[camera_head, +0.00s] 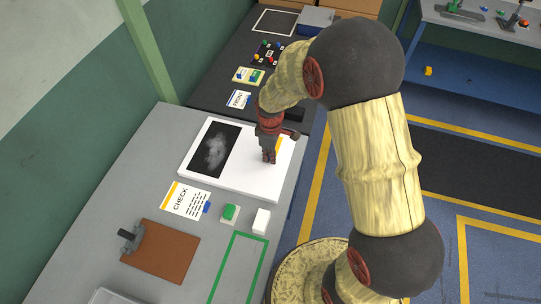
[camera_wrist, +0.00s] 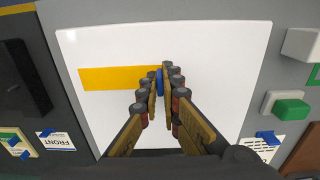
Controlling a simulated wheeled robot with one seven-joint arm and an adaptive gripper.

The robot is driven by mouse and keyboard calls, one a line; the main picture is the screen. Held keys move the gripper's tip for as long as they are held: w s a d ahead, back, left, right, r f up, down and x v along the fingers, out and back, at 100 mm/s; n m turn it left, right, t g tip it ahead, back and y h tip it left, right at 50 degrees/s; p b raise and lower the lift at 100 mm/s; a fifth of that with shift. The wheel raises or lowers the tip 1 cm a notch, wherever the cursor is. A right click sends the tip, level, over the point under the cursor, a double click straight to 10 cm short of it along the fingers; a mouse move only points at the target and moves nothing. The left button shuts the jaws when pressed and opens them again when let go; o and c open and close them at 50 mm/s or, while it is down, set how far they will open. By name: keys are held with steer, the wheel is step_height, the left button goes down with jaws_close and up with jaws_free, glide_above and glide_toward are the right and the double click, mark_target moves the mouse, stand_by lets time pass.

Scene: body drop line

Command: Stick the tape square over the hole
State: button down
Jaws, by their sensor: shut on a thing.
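A white panel (camera_head: 222,189) lies on the grey bench, with a dark printed patch (camera_head: 214,150) on its left half. It fills the middle of the wrist view (camera_wrist: 230,50), where a yellow strip (camera_wrist: 110,78) runs across it to my fingertips. My gripper (camera_head: 269,158) points down over the panel's right half. In the wrist view my gripper (camera_wrist: 160,84) is shut on a small blue piece, seen nearly edge-on, which looks like the tape square (camera_wrist: 159,82). I cannot tell whether it touches the panel. No hole shows; my fingers may hide it.
A CHECK card (camera_head: 185,199), a green block (camera_head: 230,212) and a white block (camera_head: 261,221) stand near the panel's front edge. A brown board (camera_head: 165,255) with a clamp lies at the front left. A FRONT card (camera_head: 238,99) lies beyond the panel.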

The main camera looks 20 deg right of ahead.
steer(key=c, duration=1.9)
jaws_free()
steer(key=shift+f, duration=0.1)
steer(key=shift+r+p, duration=2.45)
steer(key=shift+r, duration=1.15)
